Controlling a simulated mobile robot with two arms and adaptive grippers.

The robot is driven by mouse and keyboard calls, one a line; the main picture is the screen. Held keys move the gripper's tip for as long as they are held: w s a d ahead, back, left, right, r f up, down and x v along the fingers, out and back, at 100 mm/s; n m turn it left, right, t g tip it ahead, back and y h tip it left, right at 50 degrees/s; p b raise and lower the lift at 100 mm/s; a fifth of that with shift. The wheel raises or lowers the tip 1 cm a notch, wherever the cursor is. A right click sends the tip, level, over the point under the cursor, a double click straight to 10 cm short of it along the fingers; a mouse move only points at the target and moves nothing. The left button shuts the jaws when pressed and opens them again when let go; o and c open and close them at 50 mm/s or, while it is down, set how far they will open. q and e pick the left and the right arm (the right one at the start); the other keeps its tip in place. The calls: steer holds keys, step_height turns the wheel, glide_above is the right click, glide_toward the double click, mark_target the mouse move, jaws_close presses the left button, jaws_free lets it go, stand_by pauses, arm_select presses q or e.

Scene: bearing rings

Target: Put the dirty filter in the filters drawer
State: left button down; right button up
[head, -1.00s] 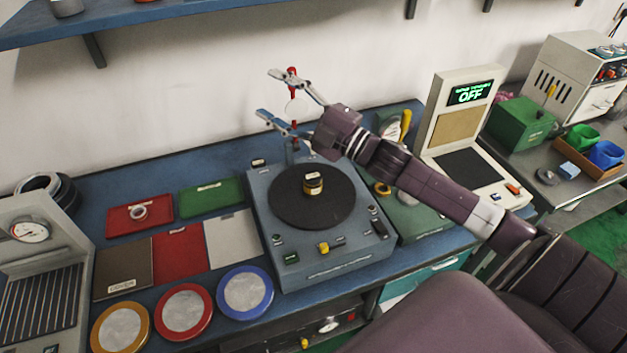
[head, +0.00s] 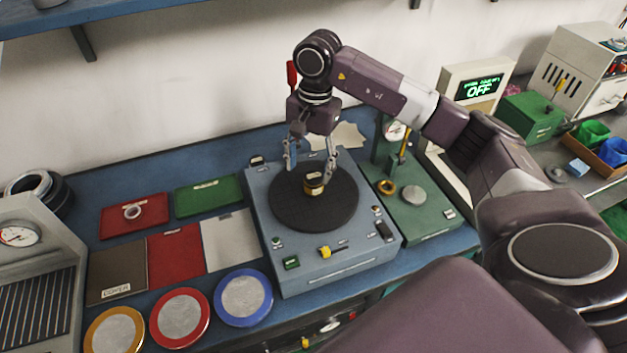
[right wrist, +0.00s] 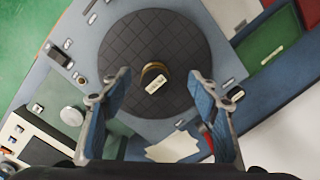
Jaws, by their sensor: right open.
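In the right wrist view the cylinder (right wrist: 153,72) lies between and beyond the open fingertips (right wrist: 158,80), apart from both. My left gripper is not in view. I cannot make out the filters drawer; my arm and body cover much of the bench front.
A red-handled part (head: 292,73) stands behind my right gripper. A green gauge stand (head: 420,215) is right of the machine. Red (head: 135,215) and green (head: 208,196) trays, flat mats and round coloured discs (head: 243,297) fill the left. A shelf (head: 120,20) overhangs the back left.

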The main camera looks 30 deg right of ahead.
mark_target(314, 175)
steer(key=shift+w+d+r+h, duration=0.15)
steer(key=shift+d+h, duration=0.25)
steer(key=shift+d, duration=0.45)
steer(key=shift+d+f, duration=0.2)
steer(key=shift+a+f+p, duration=0.1)
steer(key=shift+f+p, duration=0.45)
steer(key=shift+f, duration=0.35)
step_height(314, 175, down, 4)
steer(key=p, duration=0.2)
steer(key=shift+w+a+f+p, duration=0.1)
steer(key=shift+a+f+p, duration=0.05)
steer(key=shift+p, duration=0.15)
steer(key=shift+f, duration=0.55)
steer(key=c, duration=1.4)
